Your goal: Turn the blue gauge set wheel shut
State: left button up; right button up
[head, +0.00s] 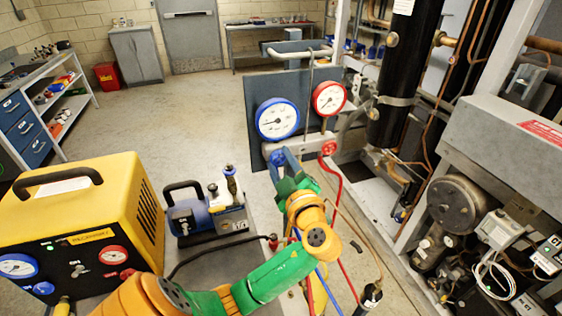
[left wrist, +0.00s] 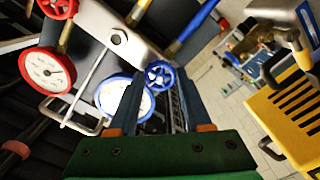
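The gauge set hangs on a dark panel, with a blue-rimmed gauge (head: 277,119) and a red-rimmed gauge (head: 329,98). The blue wheel (head: 276,157) sits below the blue gauge, partly covered by my left gripper (head: 284,160). In the left wrist view the blue wheel (left wrist: 160,76) shows between and just beyond the fingertips of my left gripper (left wrist: 159,80). The fingers are apart, one on either side of the wheel. I cannot tell whether they touch it. The red wheel (head: 328,148) is to the right. My right gripper is not in view.
A yellow recovery machine (head: 100,215) and a blue vacuum pump (head: 208,212) stand at the left and middle. Red and blue hoses hang below the gauge set. The compressor rack (head: 480,190) with pipes fills the right. Open floor (head: 150,120) lies behind.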

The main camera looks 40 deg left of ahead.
pick_arm(q)
grip_shut()
jog(key=shift+f, duration=0.1)
